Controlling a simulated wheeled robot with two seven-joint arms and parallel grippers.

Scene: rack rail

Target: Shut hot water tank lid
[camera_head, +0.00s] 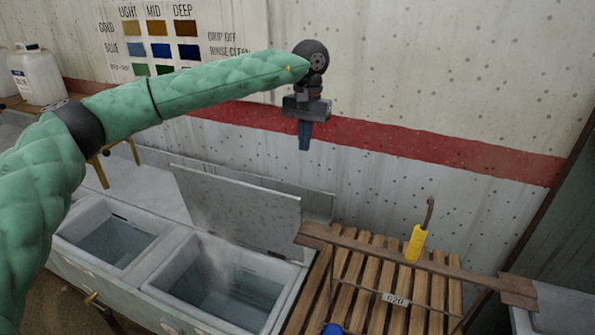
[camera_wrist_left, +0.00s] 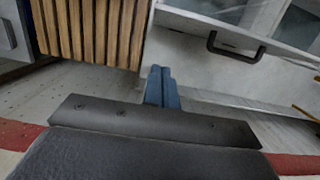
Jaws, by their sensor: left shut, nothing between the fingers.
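The hot water tank (camera_head: 150,275) is the right basin of a grey two-basin unit, with water and faint steam inside. Its flat grey lid (camera_head: 240,208) stands open, tilted up along the rear edge. My left gripper (camera_head: 305,140) is shut and empty, pointing down in front of the wall, above and behind the lid's right end, apart from it. In the left wrist view its blue fingertips (camera_wrist_left: 163,85) are together, with the pale lid (camera_wrist_left: 190,55) beyond and a dark bar handle (camera_wrist_left: 235,50) on it. My right gripper is not in view.
A slatted wooden rack (camera_head: 385,290) stands right of the tank, with a board across it and a yellow-handled tool (camera_head: 416,243). Another open basin (camera_head: 110,238) is at left. A white jug (camera_head: 38,75) stands far left. The wall (camera_head: 440,90) is close behind.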

